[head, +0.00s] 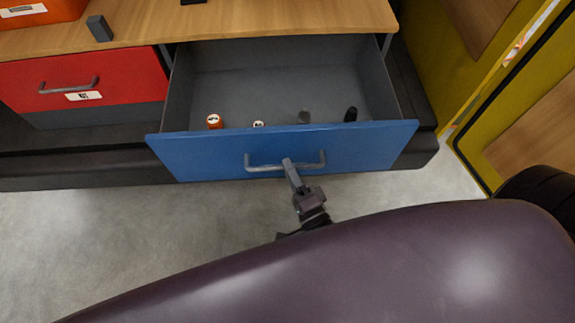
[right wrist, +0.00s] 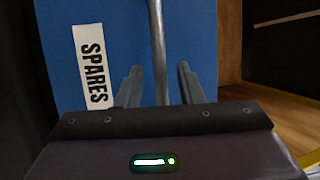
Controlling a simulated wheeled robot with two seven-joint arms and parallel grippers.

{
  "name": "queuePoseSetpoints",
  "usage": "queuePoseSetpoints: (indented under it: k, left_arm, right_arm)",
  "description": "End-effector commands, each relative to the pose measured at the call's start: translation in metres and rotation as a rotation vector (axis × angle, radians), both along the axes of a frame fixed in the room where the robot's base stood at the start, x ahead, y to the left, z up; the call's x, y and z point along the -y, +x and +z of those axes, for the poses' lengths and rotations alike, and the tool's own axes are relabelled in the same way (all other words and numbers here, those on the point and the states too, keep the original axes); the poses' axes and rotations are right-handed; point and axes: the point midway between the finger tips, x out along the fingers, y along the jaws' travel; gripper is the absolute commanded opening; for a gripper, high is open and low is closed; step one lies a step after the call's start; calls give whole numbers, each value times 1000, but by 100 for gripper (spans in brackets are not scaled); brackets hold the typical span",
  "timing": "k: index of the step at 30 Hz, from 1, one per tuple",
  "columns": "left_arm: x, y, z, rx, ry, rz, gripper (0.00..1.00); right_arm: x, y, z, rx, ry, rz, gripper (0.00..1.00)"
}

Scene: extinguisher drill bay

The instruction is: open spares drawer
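The blue spares drawer (head: 220,156) is pulled well out from under the wooden bench, and its grey inside shows in the head view. In the right wrist view its blue front (right wrist: 110,12) bears a white SPARES label (right wrist: 92,66). A grey bar handle (head: 262,167) is on the front. My right gripper (head: 288,163) is at the middle of this handle. In the right wrist view its two fingers (right wrist: 160,78) stand apart on either side of the handle bar (right wrist: 158,40), with gaps showing. My left gripper is not in view.
A red drawer (head: 125,72) is shut at the left. A yellow-framed panel (head: 500,100) stands at the right. Bare floor (head: 120,225) lies in front.

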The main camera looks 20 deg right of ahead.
Motion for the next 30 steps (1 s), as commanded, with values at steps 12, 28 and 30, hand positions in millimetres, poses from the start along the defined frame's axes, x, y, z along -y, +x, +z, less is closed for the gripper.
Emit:
queuePoseSetpoints:
  k: [12, 28, 30]
  left_arm:
    - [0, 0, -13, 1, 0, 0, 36]
    - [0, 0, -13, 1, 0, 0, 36]
    - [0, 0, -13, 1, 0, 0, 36]
  right_arm:
    - [7, -59, -12, -2, 0, 0, 34]
    - [7, -61, -12, -1, 0, 1, 34]
    - [7, -61, -12, -2, -1, 1, 34]
